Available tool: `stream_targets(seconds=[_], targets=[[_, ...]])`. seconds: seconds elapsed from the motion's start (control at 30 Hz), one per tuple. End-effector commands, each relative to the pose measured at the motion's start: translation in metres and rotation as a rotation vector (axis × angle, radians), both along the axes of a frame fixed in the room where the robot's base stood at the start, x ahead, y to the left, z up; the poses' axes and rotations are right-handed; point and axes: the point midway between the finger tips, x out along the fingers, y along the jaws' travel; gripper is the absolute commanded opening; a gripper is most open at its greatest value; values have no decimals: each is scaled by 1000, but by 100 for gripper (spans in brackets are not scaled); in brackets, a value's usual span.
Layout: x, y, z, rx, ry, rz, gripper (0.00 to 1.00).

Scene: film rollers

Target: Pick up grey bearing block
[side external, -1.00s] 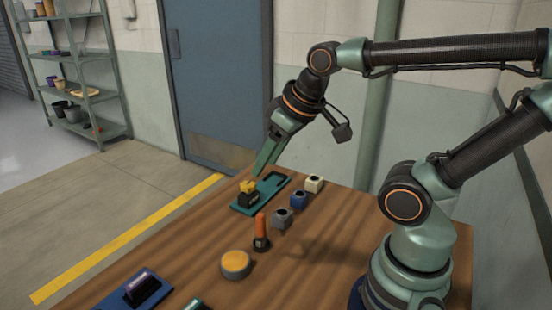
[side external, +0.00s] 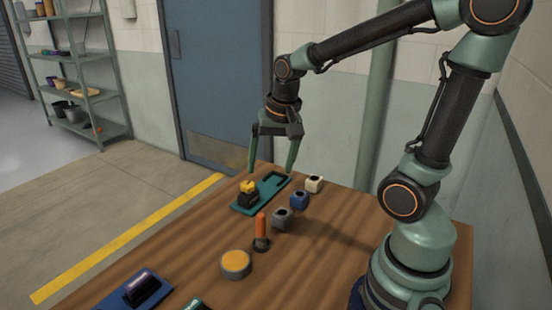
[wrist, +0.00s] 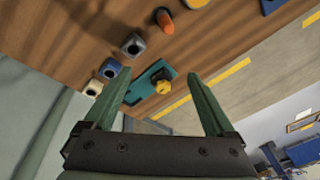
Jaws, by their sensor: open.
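The grey bearing block (side external: 281,218) stands on the wooden table in the side view, nearest the orange-handled tool in a row of three blocks. It is a small cube with a dark round hole. In the wrist view the grey block (wrist: 133,45) is above and left of the space between my fingers. My gripper (side external: 270,172) is open and empty, pointing down above the far end of the table, higher than and beyond the grey block.
A blue block (side external: 299,201) and a cream block (side external: 314,184) stand beyond the grey one. A teal plate (side external: 272,186) carries a black and yellow part (side external: 248,193). An orange-handled tool (side external: 261,228) stands close by. A yellow-topped round disc (side external: 236,263) lies nearer.

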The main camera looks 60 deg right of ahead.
Motion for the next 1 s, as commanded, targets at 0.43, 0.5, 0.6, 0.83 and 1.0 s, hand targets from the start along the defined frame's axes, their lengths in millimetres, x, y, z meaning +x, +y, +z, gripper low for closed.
stream_targets(seconds=[0.43, 0.5, 0.6, 0.83, 1.0], targets=[[9, -63, -72, 124, 193, -712, 90], [9, -64, -77, 128, 201, -738, 90], [8, -65, -89, 129, 206, -748, 90], [7, -64, -127, 128, 206, -745, 90], [8, -65, -143, 129, 203, -744, 90]])
